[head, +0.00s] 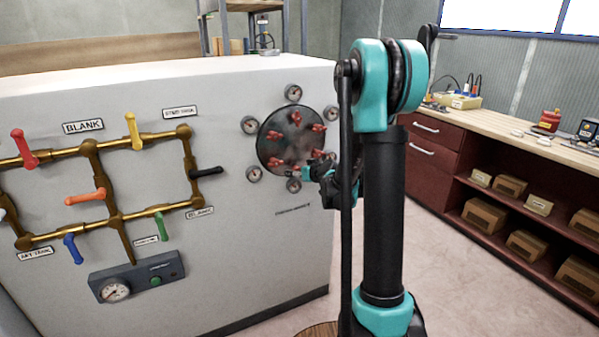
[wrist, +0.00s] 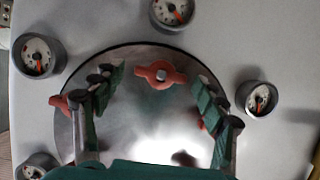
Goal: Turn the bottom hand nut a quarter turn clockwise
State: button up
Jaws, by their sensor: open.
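A round metal plate (head: 277,141) on the white cabinet carries a ring of several red hand nuts. In the head view my gripper (head: 311,173) is at the plate's lower edge, where the bottom nut is hard to make out. In the wrist view my gripper (wrist: 157,80) is open, its green fingers apart on either side of a red hand nut (wrist: 160,74). This nut's wings lie roughly level across the picture, with a pale stud end in its middle. The fingers appear clear of it. Other red nuts are partly hidden behind the fingers.
Small round gauges (head: 293,92) ring the plate close to its edge. Brass pipes with coloured valve handles (head: 85,197) fill the cabinet front to the left. A workbench (head: 500,125) with red drawers and boxes stands at the right, with open floor between.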

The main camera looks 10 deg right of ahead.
jog(key=shift+w, duration=0.1)
jog(key=shift+c, duration=0.4)
jog(key=c, duration=1.1)
jog(key=shift+o, duration=0.2)
jog(key=shift+m, duration=0.3)
jog(key=shift+d+m+y, duration=0.15)
jog(key=shift+m+y, duration=0.65)
jog(key=shift+m, duration=0.1)
jog(key=m+y, duration=0.1)
jog(key=m, duration=0.1)
jog(key=m+y, duration=0.1)
jog(key=m, duration=0.1)
jog(key=m+y, duration=0.2)
jog(key=shift+w+d+f+m, duration=0.15)
jog(key=shift+d+f+m, duration=0.1)
jog(key=shift+f+m, duration=0.1)
jog(key=shift+f+m+t+y, duration=0.15)
jog(key=shift+m+y, duration=0.3)
jog(key=shift+m, duration=0.5)
jog(key=shift+m+t+y, duration=0.15)
jog(key=shift+m+y, duration=0.3)
jog(key=shift+m, duration=0.45)
